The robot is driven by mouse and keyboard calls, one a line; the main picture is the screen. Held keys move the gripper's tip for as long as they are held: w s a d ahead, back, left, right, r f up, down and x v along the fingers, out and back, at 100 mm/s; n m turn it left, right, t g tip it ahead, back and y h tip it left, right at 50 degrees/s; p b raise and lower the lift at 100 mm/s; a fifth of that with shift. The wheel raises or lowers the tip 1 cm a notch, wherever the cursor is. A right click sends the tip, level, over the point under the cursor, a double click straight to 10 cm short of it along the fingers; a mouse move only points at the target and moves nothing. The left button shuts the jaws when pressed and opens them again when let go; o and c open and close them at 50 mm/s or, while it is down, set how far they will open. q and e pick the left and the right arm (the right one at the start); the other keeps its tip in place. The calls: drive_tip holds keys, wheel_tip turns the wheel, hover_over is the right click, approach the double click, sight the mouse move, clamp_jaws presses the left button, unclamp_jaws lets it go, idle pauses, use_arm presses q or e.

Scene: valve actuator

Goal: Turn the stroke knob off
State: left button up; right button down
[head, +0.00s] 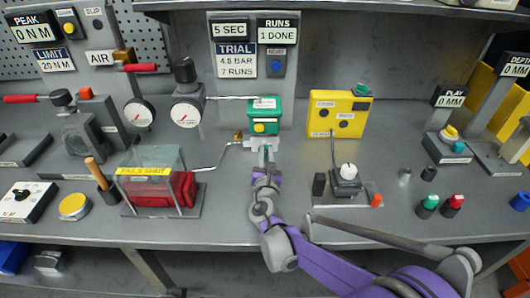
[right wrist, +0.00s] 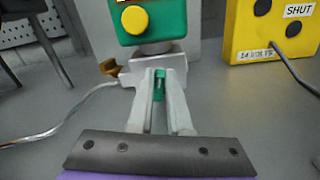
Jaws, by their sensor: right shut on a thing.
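My right gripper (head: 265,158) reaches up from the front to the white block (head: 262,143) under the green actuator box (head: 265,112). In the right wrist view my right gripper (right wrist: 161,76) has its two pale fingers on either side of a small green knob (right wrist: 159,86) at the front of the white block (right wrist: 150,62). The fingers are shut on this green knob. No label on it can be read, so I cannot confirm that it is the stroke knob. The fingers hide its sides. My left gripper is not in view.
A yellow box (head: 339,113) stands to the right, with a black and white device (head: 346,180) in front. A clear guard (head: 156,178) over a red part is at the left. Gauges (head: 187,114) and a thin metal line (right wrist: 70,121) lie left of the block.

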drive_tip(key=shift+d+f+m+p, duration=0.1)
drive_tip(key=shift+d+m+p, duration=0.1)
drive_tip(key=shift+m, duration=0.9)
drive_tip(key=shift+d+f+m+p, duration=0.1)
drive_tip(key=shift+m+p, duration=0.1)
drive_tip(key=shift+m, duration=0.9)
drive_tip(key=c, duration=0.9)
unclamp_jaws()
drive_tip(key=shift+o, duration=0.2)
drive_tip(key=shift+s, duration=0.15)
drive_tip(key=s, duration=1)
drive_tip(key=shift+s, duration=0.3)
drive_tip(key=shift+c, duration=0.2)
